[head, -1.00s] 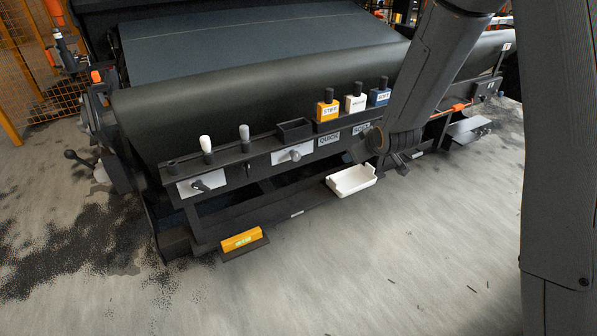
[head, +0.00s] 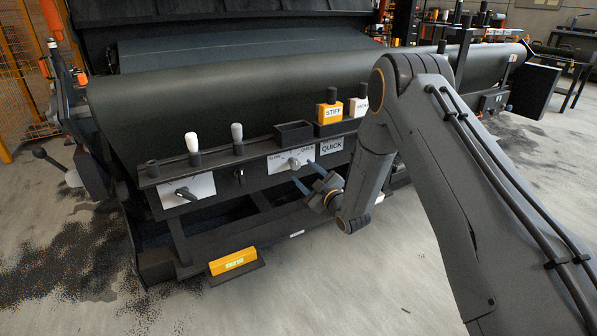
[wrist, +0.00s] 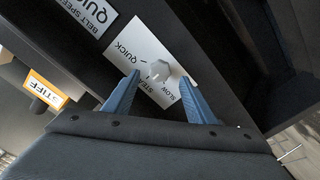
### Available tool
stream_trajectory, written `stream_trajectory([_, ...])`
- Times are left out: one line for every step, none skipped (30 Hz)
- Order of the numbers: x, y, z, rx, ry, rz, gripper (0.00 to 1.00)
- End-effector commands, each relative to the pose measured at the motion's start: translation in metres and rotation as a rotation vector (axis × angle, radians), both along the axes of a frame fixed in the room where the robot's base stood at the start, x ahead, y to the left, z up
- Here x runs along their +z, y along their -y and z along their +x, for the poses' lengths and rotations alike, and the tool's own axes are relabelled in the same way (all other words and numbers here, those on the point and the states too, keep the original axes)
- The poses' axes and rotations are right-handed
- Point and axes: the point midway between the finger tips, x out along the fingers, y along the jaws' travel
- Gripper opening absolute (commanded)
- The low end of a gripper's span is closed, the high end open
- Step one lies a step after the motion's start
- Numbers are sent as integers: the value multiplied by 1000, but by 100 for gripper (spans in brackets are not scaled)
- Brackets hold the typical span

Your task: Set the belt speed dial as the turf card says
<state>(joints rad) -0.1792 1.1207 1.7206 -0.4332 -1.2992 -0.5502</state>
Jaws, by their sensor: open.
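The belt speed dial (head: 294,161) is a small pale grey knob on a white plate on the machine's front rail. In the wrist view the dial (wrist: 161,69) has QUICK, SLOW and a partly hidden middle label around it; I cannot tell its exact setting. The turf card (head: 331,147) reads QUICK; in the wrist view the card (wrist: 88,14) also shows BELT SPEED. My gripper (head: 307,176) is open in front of the dial plate. In the wrist view my gripper (wrist: 159,82) has its blue fingers on either side of the dial, seemingly not gripping it.
A second plate with a dark handle (head: 186,193) and two upright levers (head: 193,143) stand to the left. An empty dark bin (head: 293,132) and the yellow STIFF stamp (head: 331,112) are above. A yellow block (head: 232,261) lies low in front.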

Motion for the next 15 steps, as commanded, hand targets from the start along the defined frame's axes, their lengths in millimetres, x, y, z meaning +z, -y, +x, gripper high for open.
stream_trajectory([-2, -5, 8, 0, 2, 0, 51])
stream_trajectory([-2, -8, 12, 0, 2, 0, 51])
stream_trajectory([-2, -11, 17, 1, 1, 0, 51])
stream_trajectory([-2, -14, 20, 1, 1, 0, 51])
stream_trajectory([-2, -16, 24, 0, -1, 1, 51])
stream_trajectory([-2, -19, 28, 0, -1, 1, 51])
stream_trajectory([-2, -21, 31, 1, 0, 1, 51])
stream_trajectory([-2, -22, 33, 0, -1, 1, 51])
stream_trajectory([-2, -24, 36, 0, -2, 0, 51])
stream_trajectory([-2, -25, 37, 0, -2, 0, 51])
stream_trajectory([-1, -26, 39, -1, -1, 0, 51])
stream_trajectory([-1, -27, 40, -1, -1, 0, 51])
stream_trajectory([-1, -27, 41, -1, -1, 0, 51])
stream_trajectory([-1, -28, 41, -1, -2, 0, 51])
stream_trajectory([-1, -28, 42, -1, -2, 0, 51])
